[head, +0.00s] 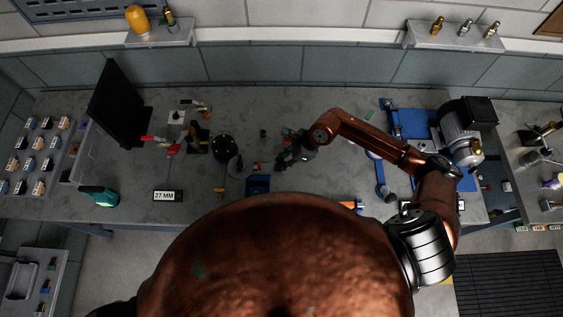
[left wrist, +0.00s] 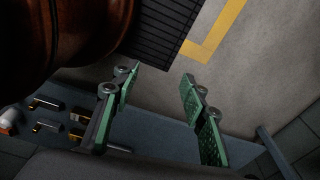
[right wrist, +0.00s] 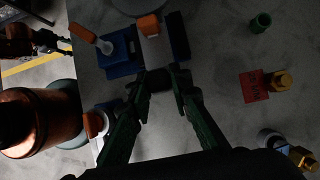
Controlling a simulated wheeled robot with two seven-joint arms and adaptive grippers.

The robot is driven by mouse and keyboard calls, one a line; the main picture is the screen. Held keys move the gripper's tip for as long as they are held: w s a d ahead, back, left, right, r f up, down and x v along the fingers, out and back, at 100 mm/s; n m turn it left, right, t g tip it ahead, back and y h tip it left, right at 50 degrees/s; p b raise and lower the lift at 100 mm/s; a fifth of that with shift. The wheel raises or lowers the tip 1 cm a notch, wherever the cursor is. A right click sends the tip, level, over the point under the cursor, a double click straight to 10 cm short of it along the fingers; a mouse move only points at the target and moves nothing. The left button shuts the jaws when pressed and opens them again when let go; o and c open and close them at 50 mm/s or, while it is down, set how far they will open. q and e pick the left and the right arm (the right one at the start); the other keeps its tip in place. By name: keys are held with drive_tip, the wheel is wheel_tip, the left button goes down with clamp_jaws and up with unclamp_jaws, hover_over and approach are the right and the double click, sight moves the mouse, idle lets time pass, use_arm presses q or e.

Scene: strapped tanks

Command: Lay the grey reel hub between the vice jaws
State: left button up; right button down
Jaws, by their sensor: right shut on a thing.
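My right gripper (head: 283,161) is low over the middle of the bench. In the right wrist view its fingertips (right wrist: 160,82) are shut on a small dark, rounded thing (right wrist: 158,79), which fits the grey reel hub, though its colour is lost in shadow. A blue vice (head: 258,185) stands at the bench front, just left of this gripper. In the right wrist view the vice (right wrist: 121,57) lies just beyond the fingertips, with a pale, orange-topped piece beside its blue blocks. Whether the held thing touches the vice is unclear. My left gripper (left wrist: 155,105) is open and empty over the floor.
A grey disc (head: 236,166) and a black round part (head: 223,148) lie left of the vice. A red tag (right wrist: 254,86), a brass part (right wrist: 281,80) and a green cylinder (right wrist: 261,22) are near my right gripper. A monitor (head: 118,103) and a motor (head: 462,125) stand at the sides.

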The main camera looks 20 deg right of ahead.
wheel_tip(320, 180, down, 4)
drive_tip(key=b, duration=0.3)
drive_tip(key=shift+r, duration=0.25)
use_arm(q)
drive_tip(key=shift+s+a+f+b, duration=0.1)
drive_tip(key=shift+s+f+b, duration=0.2)
drive_tip(key=shift+f, duration=0.6)
drive_tip(key=shift+s+f+b, duration=0.25)
drive_tip(key=shift+f, duration=0.65)
drive_tip(key=shift+s+a+f+b, duration=0.1)
drive_tip(key=shift+s+f+b, duration=0.2)
drive_tip(key=shift+f, duration=0.6)
use_arm(e)
drive_tip(key=shift+f, duration=1)
use_arm(q)
drive_tip(key=shift+w, duration=0.1)
use_arm(e)
drive_tip(key=c, duration=2.1)
unclamp_jaws()
drive_tip(key=o, duration=0.4)
drive_tip(key=shift+f, duration=0.1)
use_arm(q)
drive_tip(key=shift+d, duration=0.1)
use_arm(e)
drive_tip(key=v, duration=1.2)
